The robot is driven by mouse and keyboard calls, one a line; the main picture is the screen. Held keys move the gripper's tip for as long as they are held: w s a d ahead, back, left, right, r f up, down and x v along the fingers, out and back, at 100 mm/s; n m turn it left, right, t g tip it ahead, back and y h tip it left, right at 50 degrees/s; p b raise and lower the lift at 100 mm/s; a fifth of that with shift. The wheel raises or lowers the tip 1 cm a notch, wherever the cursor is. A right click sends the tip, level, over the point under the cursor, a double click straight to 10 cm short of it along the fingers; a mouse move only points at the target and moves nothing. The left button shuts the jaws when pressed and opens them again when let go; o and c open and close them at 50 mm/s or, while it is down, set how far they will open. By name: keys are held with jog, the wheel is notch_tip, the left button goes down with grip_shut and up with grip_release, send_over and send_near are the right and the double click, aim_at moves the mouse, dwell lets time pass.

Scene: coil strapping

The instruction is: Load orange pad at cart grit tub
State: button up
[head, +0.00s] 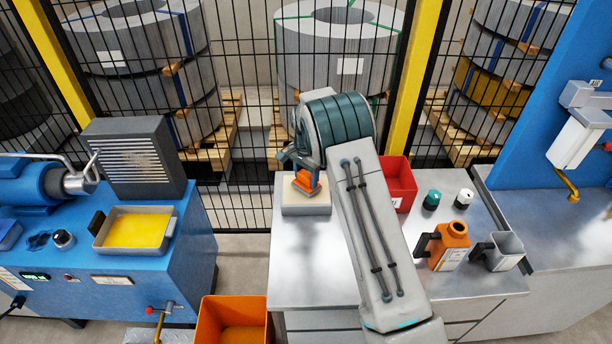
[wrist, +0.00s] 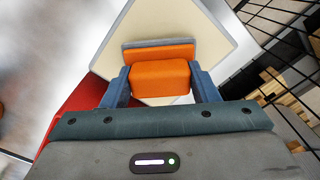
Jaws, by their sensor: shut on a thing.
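My gripper (head: 305,172) is shut on the orange pad (head: 307,181), which has a block-shaped grip and a flat plate. In the wrist view the two blue fingers of my gripper (wrist: 161,82) clasp the sides of the pad's block (wrist: 160,77). The pad is over the grit tub (head: 305,210), a pale square tub with a cream, flat surface, at the left back corner of the metal cart top. The tub's cream surface also fills the area behind the pad in the wrist view (wrist: 213,50). Whether the pad touches the grit is unclear.
A red bin (head: 403,177) stands right of my arm. Two small capped containers (head: 432,200), an orange jug (head: 455,240) and a grey jug (head: 502,252) stand further right. A yellow-filled tray (head: 103,250) is on the blue machine. A mesh fence stands behind.

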aim_at(306, 175)
jog(key=shift+f+b, duration=0.45)
jog(key=shift+f, duration=0.1)
dwell(1.5)
jog(key=shift+r+p, duration=1.7)
jog(key=shift+r, duration=1.9)
